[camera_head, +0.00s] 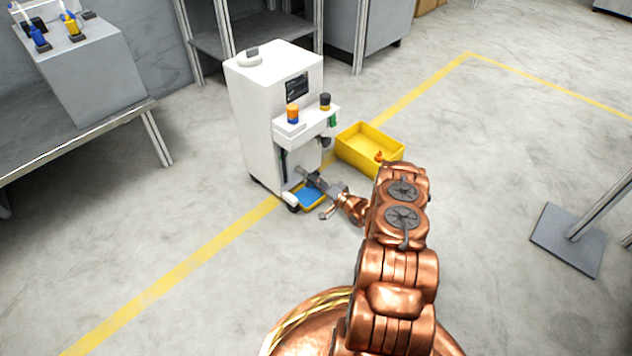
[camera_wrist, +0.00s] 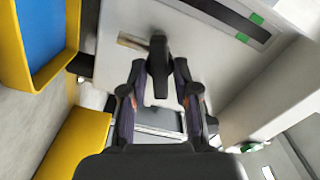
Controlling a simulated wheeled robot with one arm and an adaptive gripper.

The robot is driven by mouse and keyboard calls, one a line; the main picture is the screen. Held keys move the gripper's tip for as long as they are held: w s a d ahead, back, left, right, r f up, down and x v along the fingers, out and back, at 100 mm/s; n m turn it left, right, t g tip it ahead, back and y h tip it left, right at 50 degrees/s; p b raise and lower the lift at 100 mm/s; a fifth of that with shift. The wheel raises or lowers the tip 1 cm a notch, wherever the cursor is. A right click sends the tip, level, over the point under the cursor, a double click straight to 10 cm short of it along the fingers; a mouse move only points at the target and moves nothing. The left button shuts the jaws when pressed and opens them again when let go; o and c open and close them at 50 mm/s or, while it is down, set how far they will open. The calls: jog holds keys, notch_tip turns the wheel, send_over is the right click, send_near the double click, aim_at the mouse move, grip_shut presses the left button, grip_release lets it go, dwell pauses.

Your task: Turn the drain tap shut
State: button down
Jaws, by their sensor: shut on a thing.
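The drain tap is on the lower front of the white machine (camera_head: 247,120). In the wrist view its dark handle (camera_wrist: 158,66) stands between my two fingers, with a short brass-coloured stub (camera_wrist: 131,41) beside it. My gripper (camera_wrist: 160,78) is shut on this handle. In the head view my gripper (camera_head: 314,180) reaches in low at the machine's front, above a blue-floored yellow tray (camera_head: 311,197). The tray also shows in the wrist view (camera_wrist: 42,80).
A yellow bin (camera_head: 352,154) sits on the floor right of the machine. A dark gauge strip with green marks (camera_wrist: 228,20) is on the machine's face. A metal bench (camera_head: 60,150) stands left, and a grey post base (camera_head: 565,240) right. Open floor surrounds my base.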

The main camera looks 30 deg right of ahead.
jog(key=m, duration=0.4)
jog(key=shift+m+b, duration=0.3)
jog(key=shift+b, duration=0.1)
dwell(0.4)
jog(key=c, duration=1.1)
grip_release()
jog(key=v, duration=1.2)
